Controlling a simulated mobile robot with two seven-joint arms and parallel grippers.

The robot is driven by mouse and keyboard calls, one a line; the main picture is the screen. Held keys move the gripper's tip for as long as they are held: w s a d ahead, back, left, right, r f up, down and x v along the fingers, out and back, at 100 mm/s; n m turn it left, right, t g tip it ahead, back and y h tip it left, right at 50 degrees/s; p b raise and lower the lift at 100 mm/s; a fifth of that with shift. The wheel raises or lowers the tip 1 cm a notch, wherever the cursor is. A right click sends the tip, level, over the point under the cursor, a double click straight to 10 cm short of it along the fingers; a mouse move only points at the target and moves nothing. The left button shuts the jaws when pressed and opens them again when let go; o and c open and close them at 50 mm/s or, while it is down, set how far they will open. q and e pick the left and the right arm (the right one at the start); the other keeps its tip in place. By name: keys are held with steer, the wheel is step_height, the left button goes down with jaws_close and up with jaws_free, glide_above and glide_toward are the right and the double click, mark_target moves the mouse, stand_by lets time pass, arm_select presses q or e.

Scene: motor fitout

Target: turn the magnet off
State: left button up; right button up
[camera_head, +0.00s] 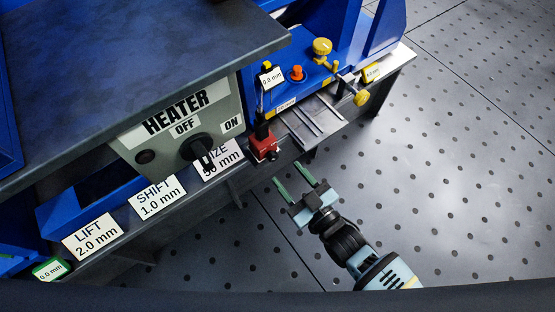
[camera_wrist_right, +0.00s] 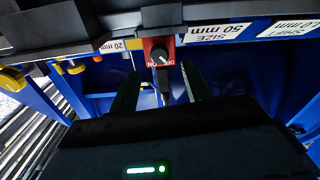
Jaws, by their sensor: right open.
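The magnet base is a small red block (camera_head: 263,146) with a dark knob, at the front edge of the bench, right of the heater box. In the right wrist view the red block (camera_wrist_right: 151,45) shows its black knob (camera_wrist_right: 159,57) with ON and OFF lettering, upside down. My right gripper (camera_head: 287,172) is open and empty, just in front of and below the red block in the head view. In the wrist view its two dark fingers (camera_wrist_right: 163,82) point toward the knob, one on each side, apart from it. The knob's exact setting is hard to read. My left gripper is not in view.
The heater box (camera_head: 190,120) with its own OFF/ON knob stands left of the magnet. Label cards, LIFT (camera_head: 92,233), SHIFT (camera_head: 157,196) and SIZE (camera_head: 218,160), line the front. A yellow knob (camera_head: 361,98) sticks out at right. The perforated floor at right is clear.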

mark_target(275, 159)
steer(key=b+x, duration=0.1)
steer(key=x, duration=0.3)
steer(key=shift+f, duration=0.15)
steer(key=shift+b+x, duration=0.35)
steer(key=shift+x, duration=0.45)
steer(key=shift+c, duration=0.2)
steer(key=c, duration=0.7)
steer(key=shift+c, duration=1.3)
